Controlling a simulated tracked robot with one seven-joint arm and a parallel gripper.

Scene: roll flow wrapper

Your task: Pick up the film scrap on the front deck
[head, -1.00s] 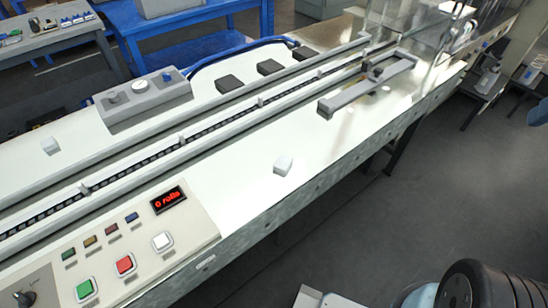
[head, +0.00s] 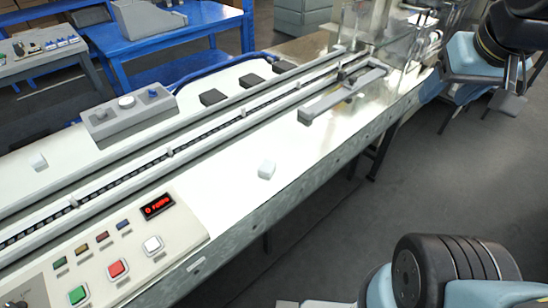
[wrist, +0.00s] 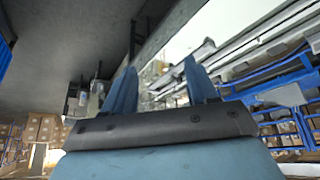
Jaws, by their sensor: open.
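The film scrap (head: 267,169), a small white crumpled piece, lies on the pale front deck (head: 235,195) near its front edge, right of the button panel. My gripper (wrist: 159,65) shows in the wrist view as two blue fingers spread apart with nothing between them. In the head view my arm is at the upper right, well away from the scrap and beyond the deck's front edge. The scrap cannot be made out in the wrist view.
Another small white piece (head: 39,160) lies on the rear deck at left. Rails and a chain run along the machine behind the scrap. A grey bracket (head: 340,95) stands farther along the deck. The button panel (head: 110,250) is at lower left. The deck around the scrap is clear.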

